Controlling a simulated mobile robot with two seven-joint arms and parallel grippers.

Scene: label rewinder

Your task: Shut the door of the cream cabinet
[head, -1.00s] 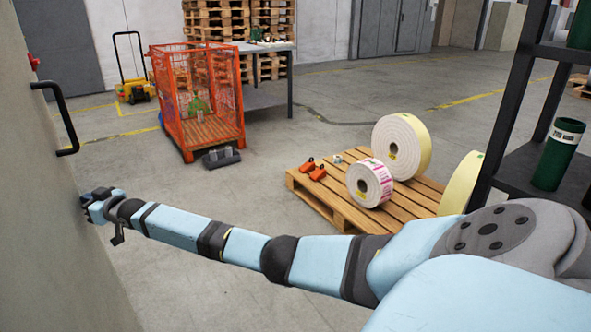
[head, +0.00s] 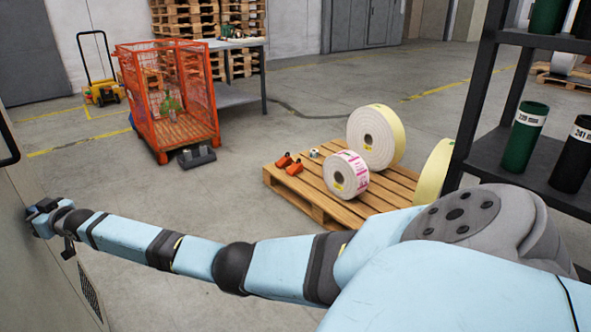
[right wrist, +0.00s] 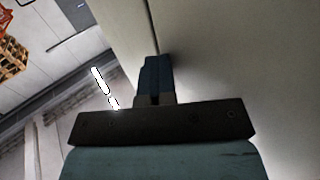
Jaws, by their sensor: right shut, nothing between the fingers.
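The cream cabinet's door (head: 22,245) shows as a flat upright panel at the left edge of the head view. Its black bar handle (head: 10,148) is cut off by the picture's edge. My right gripper (head: 38,214) is shut and empty, its tips at the panel below the handle. In the right wrist view the closed fingers (right wrist: 155,68) point at a cream surface (right wrist: 245,60) beside a dark upright seam or edge. I cannot tell whether they touch, or how far the door stands open. My left gripper is not in view.
An orange mesh cage (head: 170,100) stands beyond my arm. A wooden pallet (head: 310,200) with label rolls (head: 376,138) lies to the right. A dark shelf (head: 485,150) with green and black tubes stands at the right edge.

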